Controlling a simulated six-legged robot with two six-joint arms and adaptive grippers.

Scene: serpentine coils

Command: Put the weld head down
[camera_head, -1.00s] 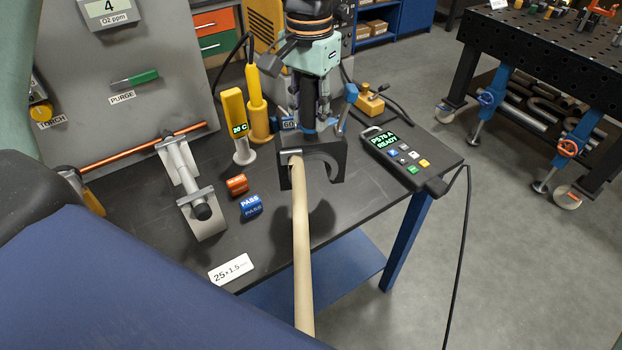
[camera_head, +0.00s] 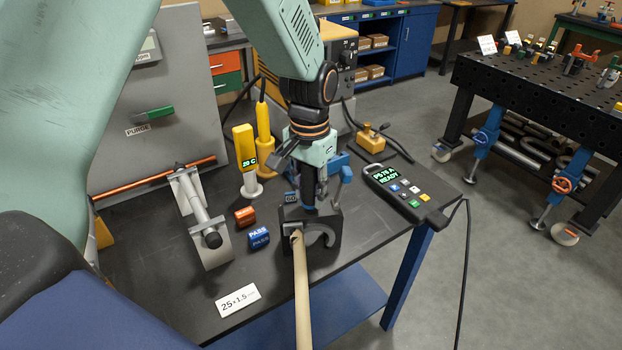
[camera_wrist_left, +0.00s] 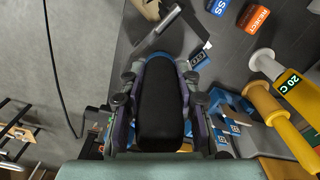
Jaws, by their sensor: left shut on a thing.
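The weld head (camera_head: 326,222) is a dark block with a C-shaped opening at its front. A beige hose (camera_head: 302,290) runs from it toward the bottom of the head view. My left gripper (camera_head: 314,200) points down from above and is shut on the weld head. The head is upright, low over the dark bench top (camera_head: 260,305); I cannot tell if its underside touches. In the left wrist view the fingers of my left gripper (camera_wrist_left: 160,72) are around a black grip part (camera_wrist_left: 162,110). My right gripper is not in view.
A control pendant (camera_head: 405,193) lies right of the weld head. Orange (camera_head: 245,216) and blue PASS (camera_head: 259,238) blocks, a yellow gauge (camera_head: 245,147) and a tube clamp stand (camera_head: 205,220) are on the left. A white 25x1.5 card (camera_head: 238,300) lies in front.

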